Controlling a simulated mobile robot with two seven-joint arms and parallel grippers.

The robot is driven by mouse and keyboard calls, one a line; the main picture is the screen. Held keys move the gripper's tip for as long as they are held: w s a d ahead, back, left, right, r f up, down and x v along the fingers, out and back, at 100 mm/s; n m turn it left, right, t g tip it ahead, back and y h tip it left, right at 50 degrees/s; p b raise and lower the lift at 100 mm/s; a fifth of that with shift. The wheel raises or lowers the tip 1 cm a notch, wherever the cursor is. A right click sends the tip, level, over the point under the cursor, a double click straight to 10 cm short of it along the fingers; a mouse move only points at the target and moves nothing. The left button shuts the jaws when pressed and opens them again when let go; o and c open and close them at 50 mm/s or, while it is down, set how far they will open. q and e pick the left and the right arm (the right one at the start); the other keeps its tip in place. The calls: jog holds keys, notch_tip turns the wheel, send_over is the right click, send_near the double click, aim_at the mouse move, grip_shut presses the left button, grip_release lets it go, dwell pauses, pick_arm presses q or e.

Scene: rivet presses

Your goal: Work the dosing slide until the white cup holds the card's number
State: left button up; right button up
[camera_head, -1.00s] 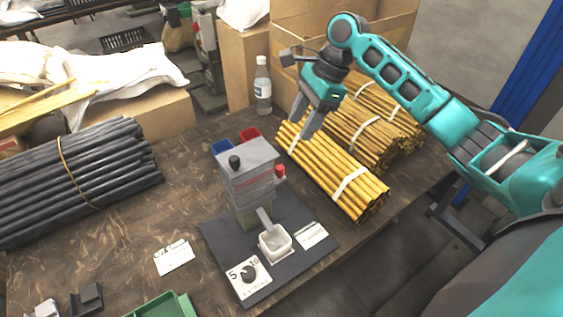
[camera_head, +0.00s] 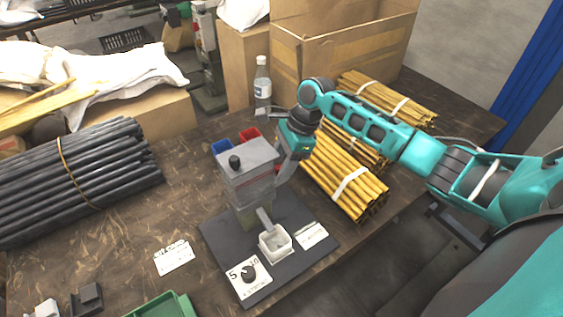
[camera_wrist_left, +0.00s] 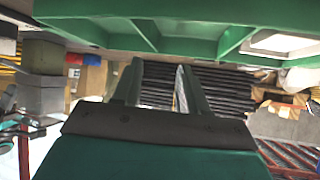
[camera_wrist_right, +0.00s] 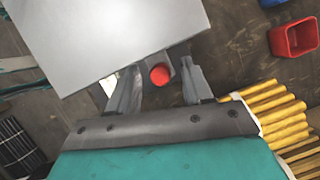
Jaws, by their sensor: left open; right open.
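The grey dosing device (camera_head: 250,172) stands on a dark base plate (camera_head: 222,246), with a black knob on its top. Its red knob (camera_wrist_right: 160,74) lies between the open fingers of my right gripper (camera_wrist_right: 158,88) in the right wrist view; I cannot tell whether they touch it. The arm hides this knob in the head view. The white cup (camera_head: 275,243) sits under the spout; its contents are too small to tell. A dial card (camera_head: 248,277) with 5 and 10 lies in front. My left gripper (camera_wrist_left: 160,85) is open and empty, outside the head view.
A white card (camera_head: 174,258) with unreadable writing lies left of the plate. Blue (camera_head: 221,147) and red (camera_head: 250,135) bins stand behind the device. Bamboo bundles (camera_head: 345,180) lie right, dark rods (camera_head: 70,180) left. A green tray (camera_head: 165,306) is at the front edge.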

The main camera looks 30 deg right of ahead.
grip_shut()
dwell(0.5)
